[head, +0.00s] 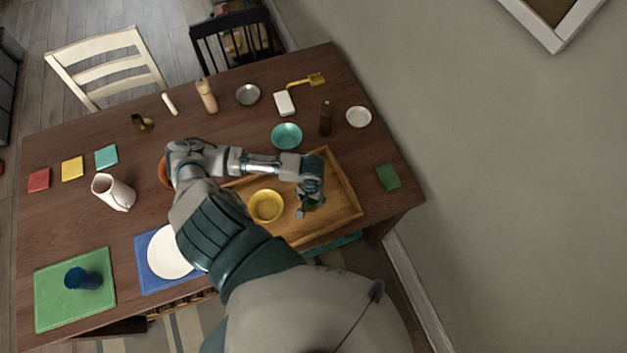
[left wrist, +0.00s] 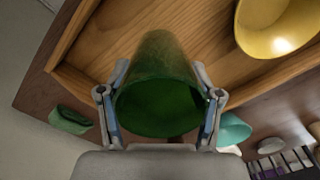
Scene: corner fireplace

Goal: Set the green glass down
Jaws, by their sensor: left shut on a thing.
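The green glass (left wrist: 157,85) is between the two fingers of my left gripper (left wrist: 160,105) in the left wrist view, which is shut on it. The glass's wide open rim faces the camera and its far end points toward the wooden tray (left wrist: 130,30). In the head view my left gripper (head: 309,207) is over the right part of the wooden tray (head: 343,192), and it mostly hides the glass. I cannot tell whether the glass touches the tray. My right gripper is in neither view.
A yellow bowl (head: 266,206) is on the tray, left of the gripper. A teal bowl (head: 287,136) and a dark bottle (head: 326,118) stand behind the tray. A green cloth (head: 388,177) lies to its right. The tray has raised edges.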

